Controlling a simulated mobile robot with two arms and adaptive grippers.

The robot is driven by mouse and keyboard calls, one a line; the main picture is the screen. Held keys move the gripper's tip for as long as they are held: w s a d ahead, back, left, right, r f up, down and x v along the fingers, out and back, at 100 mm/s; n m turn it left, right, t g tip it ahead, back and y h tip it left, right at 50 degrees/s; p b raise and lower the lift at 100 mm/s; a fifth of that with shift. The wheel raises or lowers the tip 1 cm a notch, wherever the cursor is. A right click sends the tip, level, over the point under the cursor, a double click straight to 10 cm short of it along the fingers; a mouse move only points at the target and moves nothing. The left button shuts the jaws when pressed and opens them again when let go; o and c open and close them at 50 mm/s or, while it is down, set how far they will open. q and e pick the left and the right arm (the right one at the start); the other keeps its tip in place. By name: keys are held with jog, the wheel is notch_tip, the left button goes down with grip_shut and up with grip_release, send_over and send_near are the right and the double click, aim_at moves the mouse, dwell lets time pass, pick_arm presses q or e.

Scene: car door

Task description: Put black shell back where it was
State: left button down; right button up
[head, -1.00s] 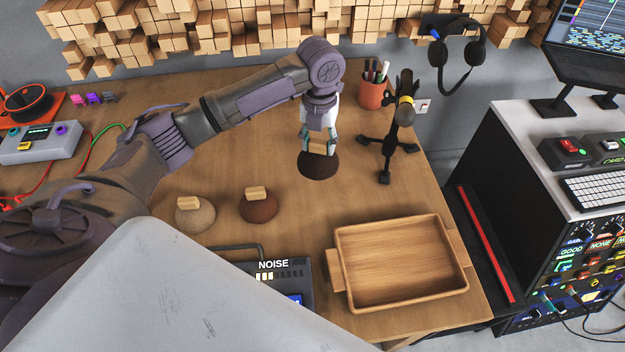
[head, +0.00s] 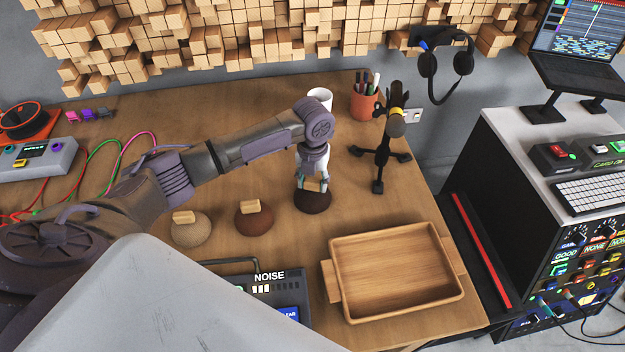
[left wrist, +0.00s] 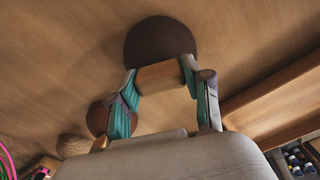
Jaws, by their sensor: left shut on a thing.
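The black shell (head: 313,202) is a dark dome with a small wooden block handle. It is in line with two other shells, to the right of the reddish-brown shell (head: 254,221) and the tan shell (head: 190,232). My left gripper (head: 313,184) is above it, with its fingers shut on the wooden handle. In the left wrist view the black shell (left wrist: 158,38) shows beyond the fingertips, with the handle between them. I cannot tell whether its rim touches the table. My right gripper is not in view.
A wooden tray (head: 395,272) stands at the front right. A microphone stand (head: 380,160), pen cup (head: 365,102) and white mug (head: 320,98) are at the back. The noise device (head: 272,290) is in front of the shells. The wooden table between shells and mug is clear.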

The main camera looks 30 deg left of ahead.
aim_at(313, 180)
pick_arm(q)
jog(key=shift+f, duration=0.1)
jog(key=c, duration=0.5)
grip_release()
notch_tip(313, 180, up, 12)
jog(key=shift+b, duration=0.35)
